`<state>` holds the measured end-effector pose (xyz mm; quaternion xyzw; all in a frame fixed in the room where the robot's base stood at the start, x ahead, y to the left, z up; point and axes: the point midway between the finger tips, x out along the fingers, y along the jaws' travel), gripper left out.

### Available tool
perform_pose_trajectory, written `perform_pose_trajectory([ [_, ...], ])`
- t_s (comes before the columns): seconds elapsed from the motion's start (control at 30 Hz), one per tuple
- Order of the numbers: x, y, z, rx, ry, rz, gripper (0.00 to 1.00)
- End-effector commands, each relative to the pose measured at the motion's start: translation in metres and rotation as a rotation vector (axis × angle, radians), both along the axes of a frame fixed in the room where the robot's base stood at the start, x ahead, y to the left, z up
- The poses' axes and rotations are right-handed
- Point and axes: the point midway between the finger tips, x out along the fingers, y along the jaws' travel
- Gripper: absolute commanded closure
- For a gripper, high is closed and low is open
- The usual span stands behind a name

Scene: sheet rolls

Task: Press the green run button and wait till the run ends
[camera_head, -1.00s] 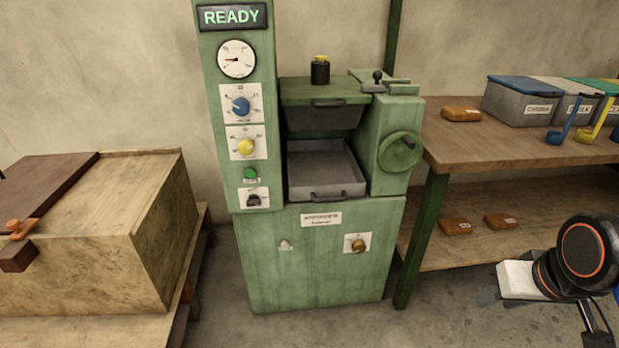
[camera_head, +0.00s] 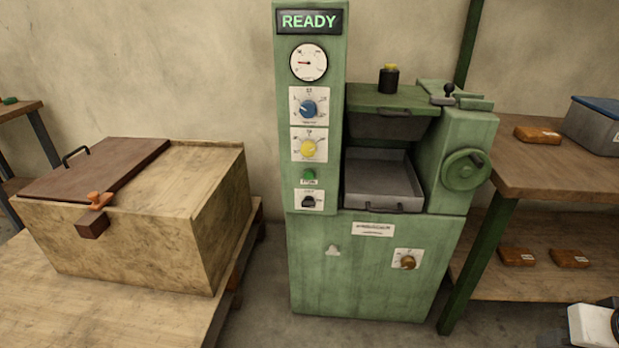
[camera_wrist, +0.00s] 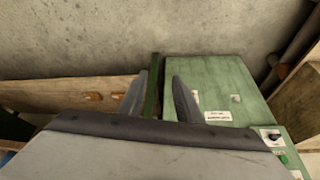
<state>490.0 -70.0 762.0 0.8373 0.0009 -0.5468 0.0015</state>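The green run button (camera_head: 309,174) is on the control column of the green machine (camera_head: 375,265), below the yellow knob and above a dark switch. A small green spot that looks like the same button (camera_wrist: 284,159) shows at the lower right of the wrist view. The display (camera_head: 309,21) at the column's top reads READY. My gripper (camera_wrist: 160,76) shows in the wrist view with its two dark fingers apart and nothing seen between them. It is away from the button, left of it in that view.
A wooden box (camera_head: 140,250) with a dark lid stands on a bench to the left. A wooden shelf table (camera_head: 545,175) with brown packets and a grey bin (camera_head: 590,130) stands on the right. A blue knob (camera_head: 308,109) and yellow knob (camera_head: 308,148) sit above the button.

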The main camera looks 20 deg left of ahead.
Motion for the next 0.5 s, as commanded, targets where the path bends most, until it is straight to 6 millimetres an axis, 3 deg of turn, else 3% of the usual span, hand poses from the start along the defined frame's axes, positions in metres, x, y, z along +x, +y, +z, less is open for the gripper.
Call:
perform_pose_trajectory([
  [0.2,0.0,0.0,0.0,0.0,0.0,0.0,0.69],
  [0.23,0.0,0.0,0.0,0.0,0.0,0.0,0.71],
  [0.37,0.0,0.0,0.0,0.0,0.0,0.0,1.0],
  [0.5,0.0,0.0,0.0,0.0,0.0,0.0,1.0],
])
